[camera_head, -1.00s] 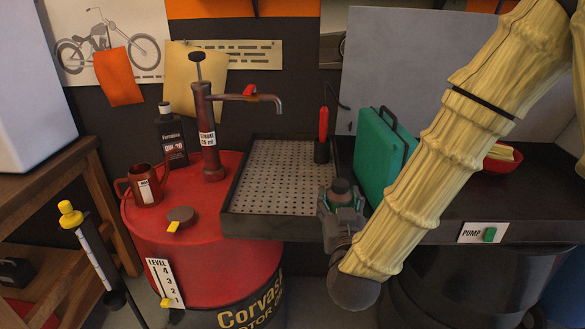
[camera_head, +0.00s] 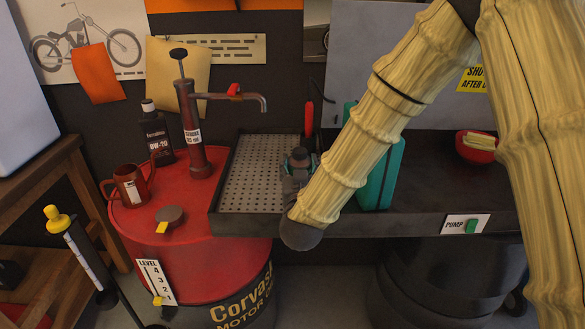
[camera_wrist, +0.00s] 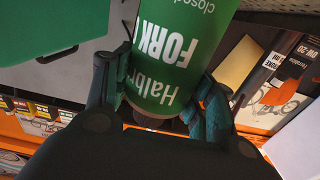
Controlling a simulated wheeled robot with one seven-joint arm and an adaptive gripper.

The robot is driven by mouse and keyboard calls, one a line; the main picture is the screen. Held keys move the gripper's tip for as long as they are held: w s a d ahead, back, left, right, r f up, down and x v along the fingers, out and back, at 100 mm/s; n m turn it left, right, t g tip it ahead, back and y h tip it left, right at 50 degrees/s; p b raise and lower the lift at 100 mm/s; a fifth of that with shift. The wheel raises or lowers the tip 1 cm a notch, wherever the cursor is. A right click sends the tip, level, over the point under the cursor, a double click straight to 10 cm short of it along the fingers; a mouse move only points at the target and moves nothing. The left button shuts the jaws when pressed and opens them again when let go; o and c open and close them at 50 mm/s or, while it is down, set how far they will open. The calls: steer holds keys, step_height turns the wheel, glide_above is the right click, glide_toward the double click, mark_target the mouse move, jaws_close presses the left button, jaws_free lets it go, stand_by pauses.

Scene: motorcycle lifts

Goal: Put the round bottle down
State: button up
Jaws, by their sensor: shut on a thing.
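The round bottle (camera_wrist: 165,62) is green with white lettering, "Halbr" and "FORK" among it. In the wrist view it sits between the two dark fingers of my gripper (camera_wrist: 160,95), which is shut on it. In the head view my gripper (camera_head: 299,163) is over the right part of the perforated drip tray (camera_head: 262,178), left of the green case (camera_head: 384,172). My gripper and arm hide most or all of the bottle there. I cannot tell whether its base touches the tray.
A red hand pump (camera_head: 190,115), a dark oil bottle (camera_head: 157,134) and a red-brown jug (camera_head: 131,186) stand on the red drum (camera_head: 190,245). A red-handled tool (camera_head: 310,117) stands behind my gripper. A red bowl (camera_head: 474,150) is at right. The tray's left part is clear.

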mark_target(292, 173)
steer(key=w+a, duration=0.2)
steer(key=w, duration=0.1)
steer(key=shift+f+p, duration=0.15)
steer(key=shift+p, duration=0.15)
steer(key=shift+f+p, duration=0.6)
steer(key=shift+f, duration=1.15)
steer(key=shift+f, duration=0.1)
steer(key=o, duration=1.3)
steer(key=shift+d, duration=0.1)
steer(key=s+b, duration=0.3)
steer(key=s, duration=0.9)
